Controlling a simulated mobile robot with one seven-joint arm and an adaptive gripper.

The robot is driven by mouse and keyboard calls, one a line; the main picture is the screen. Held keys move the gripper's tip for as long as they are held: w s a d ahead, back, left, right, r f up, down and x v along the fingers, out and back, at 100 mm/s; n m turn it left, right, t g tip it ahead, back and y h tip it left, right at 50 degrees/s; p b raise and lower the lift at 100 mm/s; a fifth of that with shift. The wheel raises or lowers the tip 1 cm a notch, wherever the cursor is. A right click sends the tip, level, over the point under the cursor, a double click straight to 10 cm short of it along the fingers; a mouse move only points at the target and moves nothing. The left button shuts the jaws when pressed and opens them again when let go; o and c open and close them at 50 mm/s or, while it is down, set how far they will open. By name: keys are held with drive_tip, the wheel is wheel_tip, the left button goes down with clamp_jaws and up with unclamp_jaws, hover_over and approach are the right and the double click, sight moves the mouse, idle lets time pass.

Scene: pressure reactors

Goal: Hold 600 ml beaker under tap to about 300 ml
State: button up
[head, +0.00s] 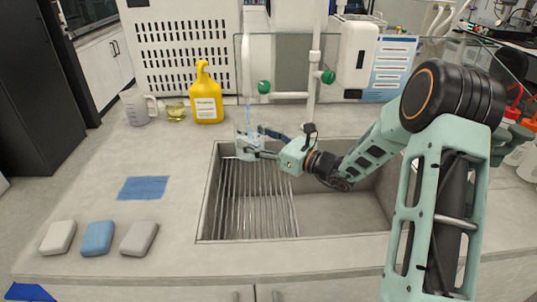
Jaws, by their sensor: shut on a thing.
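My gripper (264,147) reaches in from the right over the sink and is shut on a clear beaker (246,148). The beaker is held over the back left of the sink, above the metal rack. A pale blue stream of water (249,115) runs down from above toward the beaker. The tap (313,75) with green knobs stands behind the sink. The beaker's markings and its water level are too small to read.
The sink (345,208) has a ribbed rack (255,205) on its left side. A yellow bottle (207,97), a small beaker of yellowish liquid (175,111) and a jug (136,107) stand at back left. A blue cloth (143,188) and three sponges (97,238) lie left. A clear panel stands behind the sink.

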drive_tip(key=s+d+p, duration=0.1)
drive_tip(key=s+d, duration=0.4)
drive_tip(key=s, duration=0.3)
drive_tip(key=shift+d, duration=0.35)
